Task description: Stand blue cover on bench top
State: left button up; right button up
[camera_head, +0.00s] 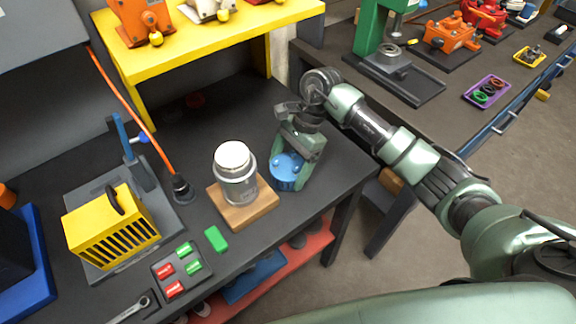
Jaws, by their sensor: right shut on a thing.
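The blue cover (285,171) is a short round blue piece at the right part of the dark bench top (330,185). My right gripper (295,160) reaches down from above and is shut on the blue cover. The cover is close to the bench surface; I cannot tell whether it touches it. Part of the cover is hidden behind the gripper fingers. My left gripper is not in view.
A grey motor with a white top (236,172) stands on a wooden block (257,208) just left of the cover. A yellow slotted housing (112,232), a green block (216,239) and a tray of red and green pieces (178,268) lie further left. A yellow shelf (215,42) stands behind.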

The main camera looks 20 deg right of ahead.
jog(key=shift+f, duration=0.15)
jog(key=o, duration=1.6)
jog(key=shift+r+p, duration=0.3)
jog(key=shift+r, duration=0.05)
jog(key=b+v, duration=0.3)
jog(key=v, duration=0.7)
jog(key=shift+d+r+b, duration=0.1)
jog(key=shift+r+b, duration=0.1)
jog(key=shift+b, duration=0.2)
jog(key=shift+d+r, duration=0.25)
jog(key=shift+r, duration=0.35)
